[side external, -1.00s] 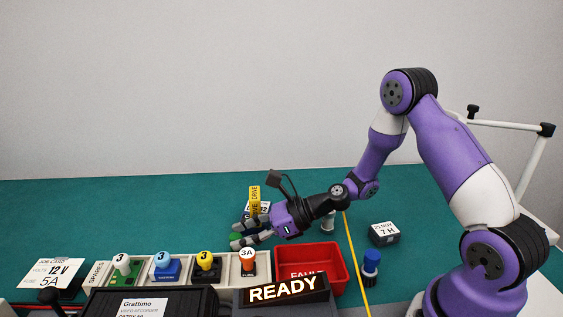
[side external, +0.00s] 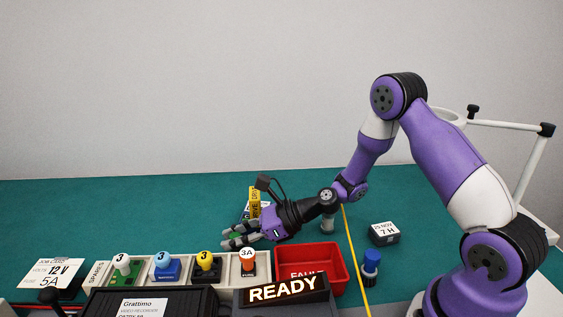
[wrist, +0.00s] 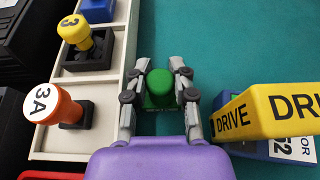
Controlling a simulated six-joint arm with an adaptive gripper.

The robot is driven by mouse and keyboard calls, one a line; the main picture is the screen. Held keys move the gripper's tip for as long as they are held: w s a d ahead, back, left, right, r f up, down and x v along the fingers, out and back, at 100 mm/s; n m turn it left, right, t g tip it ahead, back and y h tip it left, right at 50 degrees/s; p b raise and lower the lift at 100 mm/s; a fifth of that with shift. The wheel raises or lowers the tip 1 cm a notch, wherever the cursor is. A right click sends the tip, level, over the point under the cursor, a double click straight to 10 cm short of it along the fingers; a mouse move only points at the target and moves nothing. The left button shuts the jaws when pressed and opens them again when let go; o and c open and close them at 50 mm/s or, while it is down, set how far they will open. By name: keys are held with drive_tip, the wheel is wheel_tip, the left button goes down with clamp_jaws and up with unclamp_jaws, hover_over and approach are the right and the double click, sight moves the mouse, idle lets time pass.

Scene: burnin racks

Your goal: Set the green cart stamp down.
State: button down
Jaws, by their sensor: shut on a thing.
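The green cart stamp (wrist: 160,84), with a round green knob over a green base, sits between the two fingers of my gripper (wrist: 160,90) in the wrist view. The fingers are shut on it, one on each side. In the side external view my gripper (side external: 238,240) is low over the green table, just behind the cream rack; the stamp is mostly hidden there by the fingers. I cannot tell whether its base touches the table.
The cream rack (wrist: 117,68) holds several stamps, including a yellow one (wrist: 75,30) and an orange 3A one (wrist: 45,103), close left in the wrist view. A yellow DRIVE sign (wrist: 265,112) stands close right. A red FAULT bin (side external: 338,278) is nearby. Table beyond is clear.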

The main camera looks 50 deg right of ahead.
drive_tip(key=shift+r, duration=0.65)
wheel_tip(320, 180, up, 3)
drive_tip(key=s+a+r, duration=0.7)
drive_tip(key=a, duration=0.1)
drive_tip(key=d+r+m+t+h, duration=0.25)
drive_tip(key=d+r, duration=0.25)
drive_tip(key=d, duration=0.8)
drive_tip(key=m+h, duration=0.2)
hover_over(235, 235)
drive_tip(key=w+d, duration=0.3)
wheel_tip(235, 235, down, 3)
drive_tip(key=w+a+f, duration=0.3)
drive_tip(key=w+a, duration=0.3)
drive_tip(key=a, duration=0.3)
drive_tip(key=shift+t, duration=0.35)
drive_tip(key=shift+w+a+f, duration=0.1)
drive_tip(key=shift+a+f, duration=0.05)
drive_tip(key=shift+f, duration=1.55)
drive_tip(key=shift+w+a+f, duration=0.15)
drive_tip(key=shift+a+f, duration=0.05)
drive_tip(key=shift+f, duration=1.45)
drive_tip(key=shift+w+a+f, duration=0.1)
drive_tip(key=shift+a+f, duration=0.05)
drive_tip(key=shift+f, duration=1.55)
